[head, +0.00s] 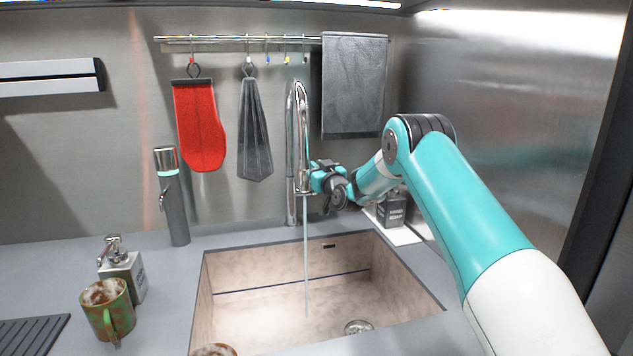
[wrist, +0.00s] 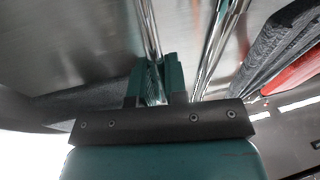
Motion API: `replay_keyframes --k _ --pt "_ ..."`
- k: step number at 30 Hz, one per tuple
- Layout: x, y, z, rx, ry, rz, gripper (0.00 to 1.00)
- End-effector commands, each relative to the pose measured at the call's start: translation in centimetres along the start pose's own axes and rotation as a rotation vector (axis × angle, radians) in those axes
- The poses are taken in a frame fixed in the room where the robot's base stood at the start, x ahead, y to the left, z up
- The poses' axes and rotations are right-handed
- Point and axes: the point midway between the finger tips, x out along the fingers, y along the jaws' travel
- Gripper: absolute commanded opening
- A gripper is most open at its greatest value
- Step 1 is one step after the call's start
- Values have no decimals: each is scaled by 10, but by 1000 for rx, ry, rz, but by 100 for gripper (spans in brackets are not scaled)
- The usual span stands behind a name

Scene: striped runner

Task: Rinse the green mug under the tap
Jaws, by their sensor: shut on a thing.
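My gripper (head: 313,178) is at the tap's right side, far from the mug. In the wrist view my gripper (wrist: 156,82) is shut around a chrome tube of the tap (wrist: 149,30). Exactly which part it grips is partly hidden by the fingers.
The stone-coloured sink (head: 240,300) has a drain (head: 358,327). Another brownish vessel (head: 213,350) is cut off at the bottom edge. A soap dispenser (head: 136,275) stands behind the mug, a dark bottle (head: 174,210) behind that. Another soap bottle (head: 391,211) stands near my arm.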

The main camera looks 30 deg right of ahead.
Motion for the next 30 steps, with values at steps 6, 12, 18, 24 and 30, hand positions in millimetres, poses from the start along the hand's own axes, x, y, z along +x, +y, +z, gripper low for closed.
replay_keyframes --k 6,12,18,24,30 --pt "-7 -1 6 -15 71 6 0" --pt "-9 -1 2 -17 92 7 0" --pt "-9 -1 1 -17 92 7 0" --pt "-9 -1 1 -17 91 7 39" --pt "-9 -1 2 -17 90 6 39"
